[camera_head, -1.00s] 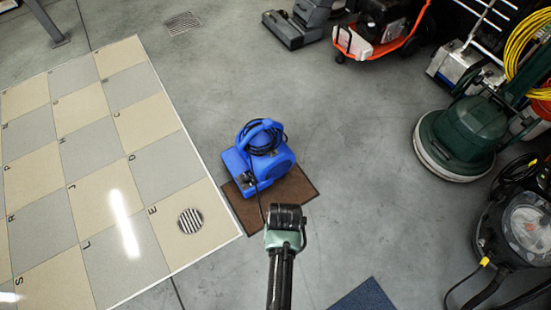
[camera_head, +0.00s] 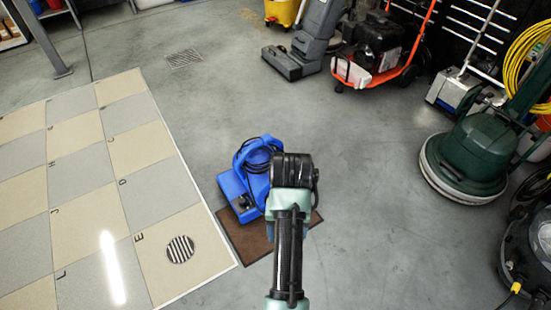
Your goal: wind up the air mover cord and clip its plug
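The blue air mover (camera_head: 232,190) stands on a brown mat (camera_head: 238,240), its right part hidden by my arm. Its black cord (camera_head: 257,152) lies in coils around the blue handle at the top. The plug cannot be made out. My arm rises from the bottom of the view to a thick black joint in front of the air mover's right side. My gripper does not show; the arm hides whatever lies beyond that joint, so I cannot tell whether it touches the cord.
A tiled floor area (camera_head: 70,200) with letters and a round drain grate (camera_head: 180,249) lies to the left. A green floor machine (camera_head: 470,158) stands at the right, with a black machine below it. An orange-framed machine (camera_head: 385,50) stands behind. Grey floor between them is clear.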

